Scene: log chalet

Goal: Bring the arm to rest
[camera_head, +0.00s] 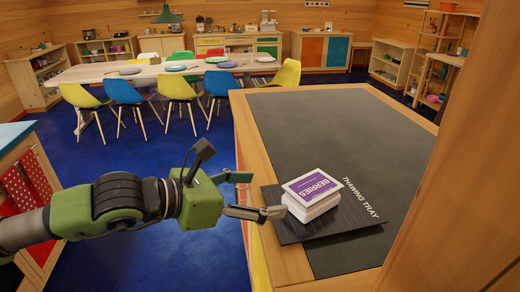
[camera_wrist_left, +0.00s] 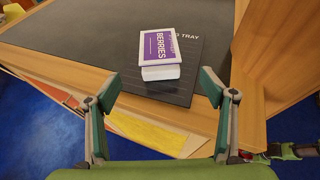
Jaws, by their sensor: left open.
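My left gripper (camera_head: 262,195) comes in from the left at the near edge of the counter. It is open and empty, its fingers spread, and it also shows in the left wrist view (camera_wrist_left: 160,90). A white box with a purple label reading BERRIES (camera_head: 313,190) sits on the dark thawing tray (camera_head: 345,225), just beyond the fingertips. In the left wrist view the berries box (camera_wrist_left: 160,52) lies ahead, between the lines of the two fingers and apart from them.
The tray lies on a wooden counter (camera_head: 258,158) with a dark grey top (camera_head: 370,120). A wooden post (camera_head: 465,180) stands close on the right. A dining table (camera_head: 110,73) with coloured chairs stands behind. Blue floor is clear between.

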